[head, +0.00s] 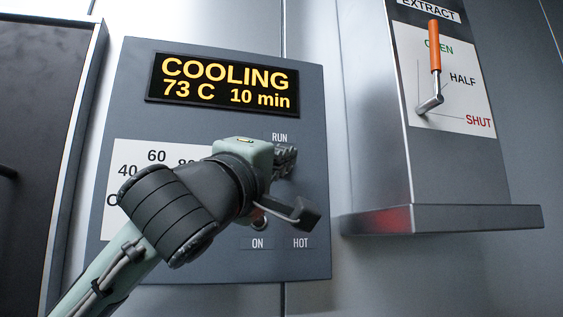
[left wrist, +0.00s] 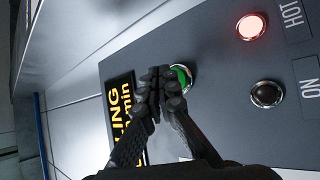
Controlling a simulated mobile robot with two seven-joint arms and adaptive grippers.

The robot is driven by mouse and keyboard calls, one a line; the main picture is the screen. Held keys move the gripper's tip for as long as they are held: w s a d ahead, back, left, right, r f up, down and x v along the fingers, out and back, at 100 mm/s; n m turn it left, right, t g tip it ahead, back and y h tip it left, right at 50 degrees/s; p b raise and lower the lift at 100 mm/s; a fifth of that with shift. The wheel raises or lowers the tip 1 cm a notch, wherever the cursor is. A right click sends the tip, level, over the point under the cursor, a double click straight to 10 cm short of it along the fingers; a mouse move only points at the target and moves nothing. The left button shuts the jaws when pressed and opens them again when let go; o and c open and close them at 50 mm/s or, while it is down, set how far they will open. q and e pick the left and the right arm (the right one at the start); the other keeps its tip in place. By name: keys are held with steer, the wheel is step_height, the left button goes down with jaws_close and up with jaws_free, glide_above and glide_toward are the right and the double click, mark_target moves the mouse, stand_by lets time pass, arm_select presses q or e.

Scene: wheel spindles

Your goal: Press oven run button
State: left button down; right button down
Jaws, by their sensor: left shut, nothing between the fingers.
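The oven control panel (head: 310,180) is a grey plate on a metal wall, with a lit display (head: 225,83) reading "COOLING 73 C 10 min". In the left wrist view a green run button (left wrist: 181,77) with a metal ring shows just beyond my left gripper's fingertips, partly covered by them. My left gripper (head: 285,158) is shut and empty, its fingers just below the RUN label (head: 279,138) in the head view. The fingertips (left wrist: 162,80) overlap the button's edge in the left wrist view; I cannot tell whether they touch it. In the head view the gripper hides the button.
A lit red lamp (left wrist: 251,27) by HOT and a dark lamp (left wrist: 266,94) by ON sit on the panel. A metal hood (head: 440,218) juts out at right, below an orange-handled lever (head: 434,48). A dark door (head: 40,150) stands at left.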

arm_select(q)
steer(key=shift+s, duration=0.1)
steer(key=s, duration=0.1)
steer(key=s+d, duration=0.1)
steer(key=s, duration=0.2)
steer(key=shift+s+d+b, duration=0.25)
steer(key=shift+s+b, duration=0.05)
steer(key=shift+b, duration=0.1)
stand_by(0.7)
